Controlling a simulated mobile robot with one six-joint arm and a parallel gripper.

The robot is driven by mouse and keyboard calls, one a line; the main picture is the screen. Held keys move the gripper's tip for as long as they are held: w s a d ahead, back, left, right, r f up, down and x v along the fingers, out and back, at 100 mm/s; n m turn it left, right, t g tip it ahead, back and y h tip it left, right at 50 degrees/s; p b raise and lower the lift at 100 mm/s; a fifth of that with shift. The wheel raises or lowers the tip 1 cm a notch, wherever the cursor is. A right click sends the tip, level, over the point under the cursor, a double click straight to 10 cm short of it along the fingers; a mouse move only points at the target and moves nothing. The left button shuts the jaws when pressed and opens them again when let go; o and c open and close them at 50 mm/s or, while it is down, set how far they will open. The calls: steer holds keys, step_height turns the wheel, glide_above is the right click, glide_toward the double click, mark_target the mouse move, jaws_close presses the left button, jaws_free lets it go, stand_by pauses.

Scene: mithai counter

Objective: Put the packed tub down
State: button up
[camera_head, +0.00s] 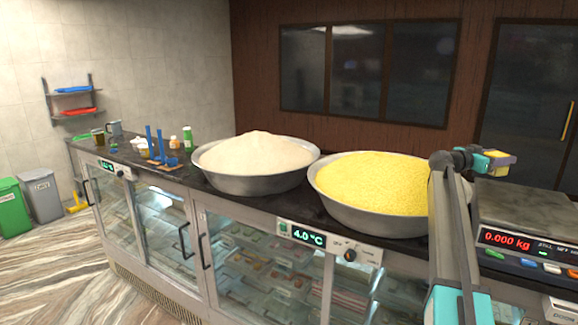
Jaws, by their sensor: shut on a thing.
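My arm rises at the right, and my gripper (486,162) is at its far end, small in the picture. It is shut on a small yellow thing (501,160), which seems to be the packed tub. The tub's shape and contents are too small to make out. It appears over or behind the back left part of a weighing scale (530,208), and its exact height is hard to tell. The scale's plate looks bare and its red display reads 0.000 kg.
A metal bowl of yellow grains (360,216) stands left of my arm on the dark counter. A bowl of pale powder (250,183) stands further left. Glass display cases are below.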

steer(key=shift+w+d+r, duration=0.1)
steer(key=shift+d+r, duration=0.15)
steer(key=shift+d, duration=0.3)
steer(key=shift+d+r, duration=0.2)
steer(key=shift+d, duration=0.35)
steer(key=shift+a, duration=0.1)
steer(key=shift+w+f, duration=0.1)
